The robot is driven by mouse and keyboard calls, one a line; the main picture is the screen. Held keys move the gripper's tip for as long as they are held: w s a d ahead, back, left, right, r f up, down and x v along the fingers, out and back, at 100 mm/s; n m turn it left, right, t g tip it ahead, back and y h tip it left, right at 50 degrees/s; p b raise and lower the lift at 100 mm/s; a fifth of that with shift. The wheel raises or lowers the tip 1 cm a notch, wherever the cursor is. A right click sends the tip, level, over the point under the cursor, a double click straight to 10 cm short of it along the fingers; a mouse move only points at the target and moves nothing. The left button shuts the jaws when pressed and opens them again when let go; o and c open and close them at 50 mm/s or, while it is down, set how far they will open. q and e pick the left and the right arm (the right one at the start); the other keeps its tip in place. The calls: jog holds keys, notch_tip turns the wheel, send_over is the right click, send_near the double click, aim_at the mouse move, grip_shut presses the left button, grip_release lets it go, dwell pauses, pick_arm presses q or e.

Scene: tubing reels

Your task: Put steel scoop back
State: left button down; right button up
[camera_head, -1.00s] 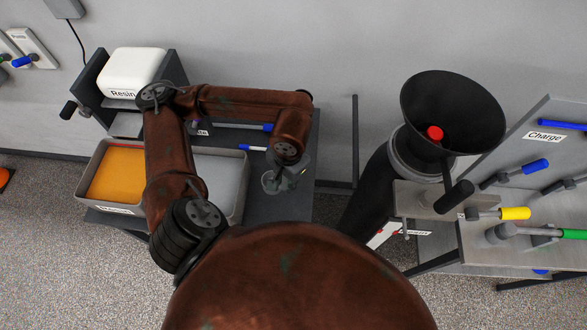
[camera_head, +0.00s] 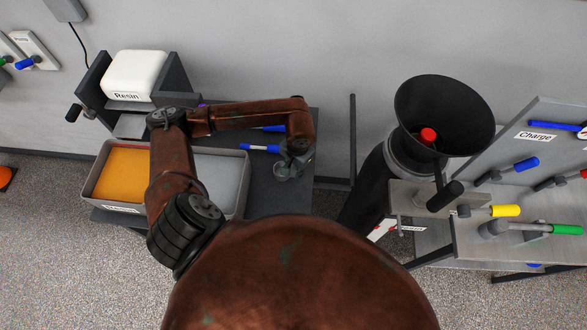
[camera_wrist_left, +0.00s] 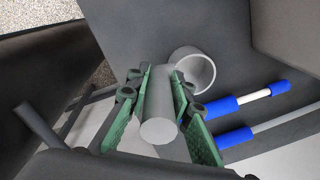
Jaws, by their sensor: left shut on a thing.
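My left gripper (camera_wrist_left: 160,105) is shut on a plain grey cylindrical part, which I take to be the steel scoop (camera_wrist_left: 158,127). An open grey cup (camera_wrist_left: 194,68) shows just behind it in the wrist view; I cannot tell whether the two are joined. In the head view my left gripper (camera_head: 292,162) is over the right part of the dark table (camera_head: 290,203), and the arm hides part of the tabletop. My right gripper is not in view.
A blue-and-white handled tool (camera_head: 260,148) lies left of the gripper. An orange-filled tray (camera_head: 95,190) and white Resin box (camera_head: 135,75) stand further left. A black funnel (camera_head: 445,115) and a rack of coloured handles (camera_head: 530,215) stand right.

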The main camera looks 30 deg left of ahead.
pick_arm(q)
jog(key=shift+f, duration=0.1)
jog(key=shift+f+b, duration=0.1)
jog(key=shift+b, duration=0.2)
jog(key=c, duration=1.7)
grip_release()
jog(key=shift+r+p, duration=0.25)
jog(key=shift+p, duration=0.1)
jog(key=r, duration=0.3)
jog(key=r+b, duration=0.1)
jog(key=r, duration=0.3)
jog(key=d+r+b, duration=0.1)
jog(key=r, duration=0.2)
jog(key=shift+r, duration=0.2)
jog(key=shift+r+b, duration=0.35)
jog(key=shift+r, duration=0.4)
